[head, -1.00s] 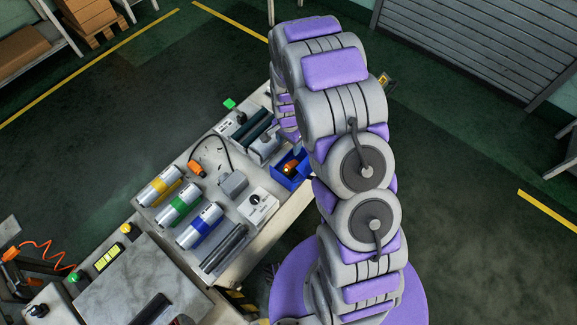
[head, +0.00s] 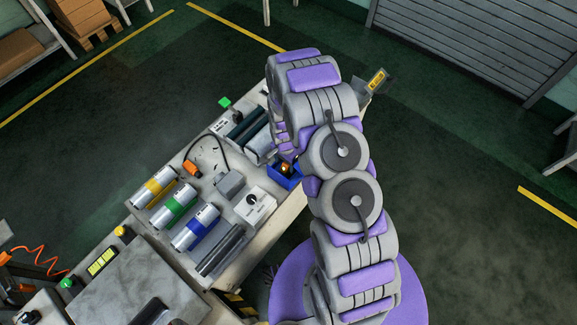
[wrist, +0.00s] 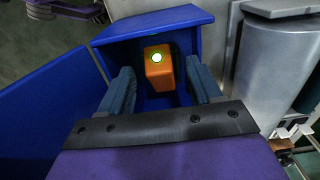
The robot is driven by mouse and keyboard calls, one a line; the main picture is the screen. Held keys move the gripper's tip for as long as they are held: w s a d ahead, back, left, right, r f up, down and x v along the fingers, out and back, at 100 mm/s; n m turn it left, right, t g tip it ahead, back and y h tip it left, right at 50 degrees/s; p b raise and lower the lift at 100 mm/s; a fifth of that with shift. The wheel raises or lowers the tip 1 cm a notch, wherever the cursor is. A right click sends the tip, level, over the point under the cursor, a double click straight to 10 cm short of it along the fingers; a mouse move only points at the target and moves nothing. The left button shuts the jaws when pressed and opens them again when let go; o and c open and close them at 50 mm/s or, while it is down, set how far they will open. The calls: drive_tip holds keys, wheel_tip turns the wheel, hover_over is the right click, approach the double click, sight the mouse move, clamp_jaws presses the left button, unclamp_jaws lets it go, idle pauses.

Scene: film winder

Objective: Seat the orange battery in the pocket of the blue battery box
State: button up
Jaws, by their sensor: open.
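The blue battery box (head: 290,182) sits at the right edge of the bench in the head view, partly hidden by my arm. Its blue wall (wrist: 150,27) fills the upper part of the wrist view. The orange battery (wrist: 158,78) is inside the box outline, with a pale round end facing the camera. In the head view only a small orange spot of it shows. My gripper (wrist: 159,66) is open, with one finger on each side of the battery and gaps between. I cannot tell whether the battery is down in its pocket.
A grey cylinder (wrist: 284,62) stands close to the right of the box in the wrist view. A white box with a black knob (head: 256,205) and several banded rolls, one of them blue (head: 195,228), lie on the bench. An orange item (head: 191,168) lies farther left.

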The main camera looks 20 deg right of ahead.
sight(286, 164)
wheel_tip(286, 164, down, 3)
drive_tip(key=shift+f, duration=0.1)
clamp_jaws()
idle(0.6)
drive_tip(key=shift+r, duration=0.2)
